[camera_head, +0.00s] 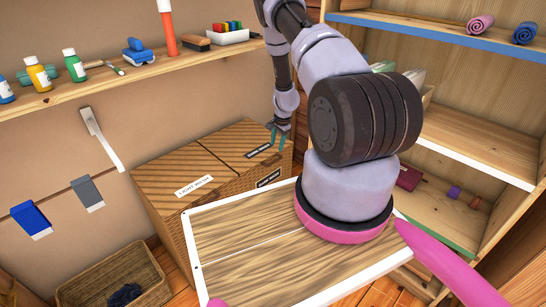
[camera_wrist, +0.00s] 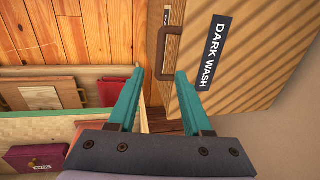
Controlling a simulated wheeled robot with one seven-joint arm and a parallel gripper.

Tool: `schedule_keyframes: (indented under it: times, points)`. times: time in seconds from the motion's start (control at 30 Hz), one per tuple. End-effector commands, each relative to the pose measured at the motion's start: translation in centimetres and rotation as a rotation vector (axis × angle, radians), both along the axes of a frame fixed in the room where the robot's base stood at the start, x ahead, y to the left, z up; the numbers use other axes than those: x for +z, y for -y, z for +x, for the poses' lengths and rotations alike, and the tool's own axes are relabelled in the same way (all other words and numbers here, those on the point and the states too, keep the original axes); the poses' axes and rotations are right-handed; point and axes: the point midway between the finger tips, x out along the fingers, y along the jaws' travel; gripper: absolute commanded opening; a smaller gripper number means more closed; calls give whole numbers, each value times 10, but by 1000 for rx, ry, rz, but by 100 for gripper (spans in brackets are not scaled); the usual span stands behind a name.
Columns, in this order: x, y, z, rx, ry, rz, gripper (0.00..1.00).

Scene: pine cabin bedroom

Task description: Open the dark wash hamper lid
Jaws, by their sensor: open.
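The wooden hamper (camera_head: 163,178) has two labelled sections, LIGHT WASH on the left and DARK WASH on the right. The dark wash lid (camera_head: 238,138) looks shut. Its DARK WASH label (camera_wrist: 213,52) shows in the wrist view, with a brown handle (camera_wrist: 180,30) along the lid's edge. My gripper (camera_head: 278,128) is over the right end of the hamper. In the wrist view its teal fingers (camera_wrist: 151,73) are apart and empty, with the handle just beyond the right fingertip. Contact with the handle cannot be told.
An open shelf unit (camera_head: 470,140) stands right of the hamper. A wall shelf (camera_head: 110,72) with bottles and brushes runs above it on the left. A wicker basket (camera_head: 85,280) is on the floor. A white-edged wooden panel (camera_head: 250,235) fills the foreground below my arm.

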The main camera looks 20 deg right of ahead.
Motion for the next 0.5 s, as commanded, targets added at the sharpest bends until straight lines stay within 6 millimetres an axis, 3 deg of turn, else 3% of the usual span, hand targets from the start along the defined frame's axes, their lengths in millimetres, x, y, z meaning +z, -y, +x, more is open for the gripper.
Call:
schedule_keyframes:
  times: [0.5]
  points:
    - [-84, -6, 16, 1, 0, 0, 50]
